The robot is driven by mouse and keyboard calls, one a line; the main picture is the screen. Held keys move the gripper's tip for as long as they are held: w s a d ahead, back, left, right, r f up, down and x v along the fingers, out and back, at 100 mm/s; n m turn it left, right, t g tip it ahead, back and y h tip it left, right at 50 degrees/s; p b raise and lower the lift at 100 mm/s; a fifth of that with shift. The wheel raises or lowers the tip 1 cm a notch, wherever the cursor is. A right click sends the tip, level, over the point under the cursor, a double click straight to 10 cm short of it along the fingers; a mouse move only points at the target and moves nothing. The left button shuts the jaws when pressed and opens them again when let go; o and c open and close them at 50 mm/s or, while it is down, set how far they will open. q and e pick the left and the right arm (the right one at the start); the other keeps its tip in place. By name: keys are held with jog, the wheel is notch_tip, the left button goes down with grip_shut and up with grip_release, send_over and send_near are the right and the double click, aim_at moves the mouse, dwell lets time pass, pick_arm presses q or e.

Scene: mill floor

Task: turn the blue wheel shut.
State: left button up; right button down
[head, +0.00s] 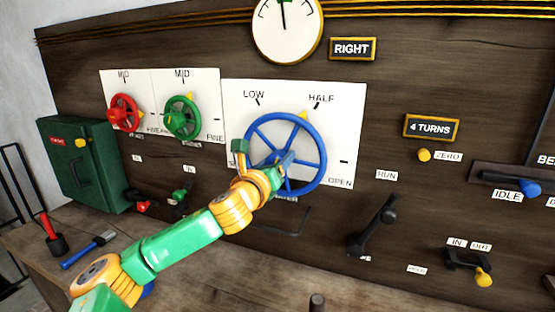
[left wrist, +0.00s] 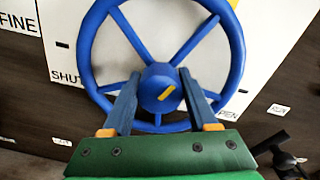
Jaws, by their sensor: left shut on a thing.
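The blue wheel (head: 323,158) is a spoked handwheel on a white dial plate in the middle of the panel. Its yellow pointer (head: 303,115) stands at the top right, a little left of the HALF mark. My left gripper (head: 283,165) reaches up to the wheel's face from the lower left. The wheel fills the top of the left wrist view (left wrist: 236,55). There my left gripper's fingers (left wrist: 157,82) lie on either side of the hub (left wrist: 161,92), shut on the wheel. The SHUT label shows left and OPEN partly right. My right gripper is out of view.
Red (head: 123,113) and green (head: 182,118) wheels are to the left, beside a green box (head: 80,165). A black lever (head: 372,228) stands at lower right. A blue-handled brush (head: 88,249) lies on the bench (head: 200,280). A gauge (head: 287,25) hangs above, by a RIGHT sign (head: 352,49).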

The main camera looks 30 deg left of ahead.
pick_arm(q)
jog(key=n+p, duration=0.1)
jog(key=n, duration=0.4)
jog(key=n+p, duration=0.1)
jog(key=n, duration=0.4)
jog(key=shift+a+n, duration=0.1)
jog(key=shift+n, duration=0.2)
jog(key=n, duration=0.6)
jog(key=shift+f+p, duration=0.1)
jog(key=shift+p, duration=0.2)
jog(key=n, duration=0.6)
jog(key=shift+p, duration=0.35)
jog(key=o, duration=1.4)
jog(key=shift+c, duration=0.2)
jog(key=shift+w+f, duration=0.1)
jog(key=shift+w, duration=0.05)
